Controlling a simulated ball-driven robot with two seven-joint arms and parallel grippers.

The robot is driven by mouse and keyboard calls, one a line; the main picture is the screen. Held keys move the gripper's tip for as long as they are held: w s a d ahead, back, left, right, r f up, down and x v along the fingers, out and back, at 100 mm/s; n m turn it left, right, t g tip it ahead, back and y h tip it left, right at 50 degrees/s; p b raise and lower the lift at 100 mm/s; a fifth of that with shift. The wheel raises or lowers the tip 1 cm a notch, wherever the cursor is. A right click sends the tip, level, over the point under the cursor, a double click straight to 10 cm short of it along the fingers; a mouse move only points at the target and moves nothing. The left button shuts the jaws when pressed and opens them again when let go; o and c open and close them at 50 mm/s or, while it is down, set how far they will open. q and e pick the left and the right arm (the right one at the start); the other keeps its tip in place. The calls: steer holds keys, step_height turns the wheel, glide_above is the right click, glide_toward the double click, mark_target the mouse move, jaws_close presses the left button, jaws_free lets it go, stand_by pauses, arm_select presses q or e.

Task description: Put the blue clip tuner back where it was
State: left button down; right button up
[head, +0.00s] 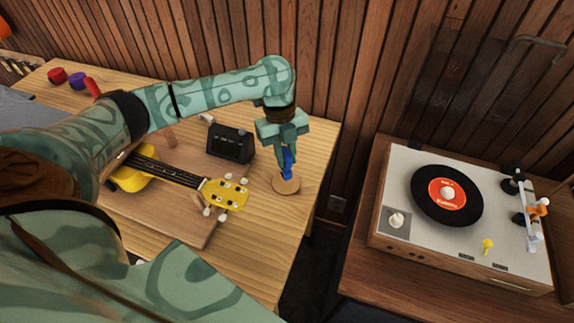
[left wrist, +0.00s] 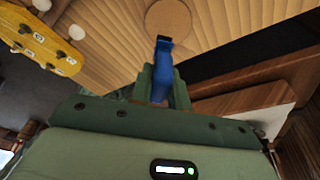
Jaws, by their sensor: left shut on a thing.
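The blue clip tuner (head: 288,160) is held between the fingers of my left gripper (head: 285,150), just above or at a round wooden coaster (head: 286,186) on the table. The tuner also shows in the left wrist view (left wrist: 162,72), with a black end that points toward the round coaster (left wrist: 168,18). My left gripper (left wrist: 162,85) is shut on it. I cannot tell whether the tuner touches the coaster. My right gripper is not in view.
A yellow ukulele (head: 160,178) lies on a wooden board (head: 185,224) left of the coaster. A small black device (head: 231,143) stands behind its headstock. Red and purple round items (head: 77,80) sit at the far left. A turntable (head: 455,260) stands to the right, across a gap.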

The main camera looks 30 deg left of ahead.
arm_select(q)
steer(key=shift+w+a+f, duration=0.2)
steer(key=shift+w+f, duration=0.1)
steer(key=shift+f, duration=0.15)
step_height(320, 180, down, 4)
steer(key=shift+w+a+r+b, duration=0.1)
steer(key=shift+w+a+b, duration=0.05)
steer(key=shift+b, duration=1.1)
steer(key=shift+r, duration=0.15)
steer(key=c, duration=1.3)
jaws_free()
steer(key=shift+c, duration=0.2)
steer(key=p+v, duration=0.5)
steer(key=v, duration=0.7)
